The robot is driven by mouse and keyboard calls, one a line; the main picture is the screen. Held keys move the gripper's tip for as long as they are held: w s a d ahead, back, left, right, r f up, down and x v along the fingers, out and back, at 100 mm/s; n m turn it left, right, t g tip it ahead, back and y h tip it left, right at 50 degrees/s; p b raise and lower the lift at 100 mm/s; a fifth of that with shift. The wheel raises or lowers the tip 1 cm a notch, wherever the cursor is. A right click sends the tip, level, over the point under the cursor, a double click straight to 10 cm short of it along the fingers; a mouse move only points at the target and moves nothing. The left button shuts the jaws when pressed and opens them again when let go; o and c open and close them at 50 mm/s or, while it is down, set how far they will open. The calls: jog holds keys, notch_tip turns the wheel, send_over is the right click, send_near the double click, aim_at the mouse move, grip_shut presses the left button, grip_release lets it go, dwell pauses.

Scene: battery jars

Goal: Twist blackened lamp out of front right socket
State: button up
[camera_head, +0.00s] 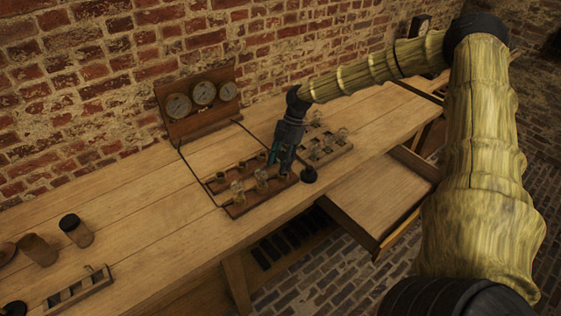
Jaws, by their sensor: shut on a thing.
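The wooden socket board (239,209) lies on the bench below the gauge panel, with a row of sockets at the back and lamps along its front. Two clear lamps show in front sockets, one at the left (237,189) and one in the middle (261,180). My gripper (282,169) points down over the front right end of the board and is shut on the lamp there. The fingers hide nearly all of this lamp, so its blackening and its seating in the socket cannot be made out.
A wooden rack (331,153) with several glass lamps stands just right of my gripper. A small dark round object (309,174) sits between them. A gauge panel (198,103) stands behind, with cables to the board. An open drawer (378,195) juts from the bench front. Jars (76,231) stand left.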

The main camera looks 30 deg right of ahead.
aim_at(280, 156)
jog(key=shift+r+p, duration=1.6)
jog(key=shift+r, duration=0.95)
jog(key=shift+f, duration=0.1)
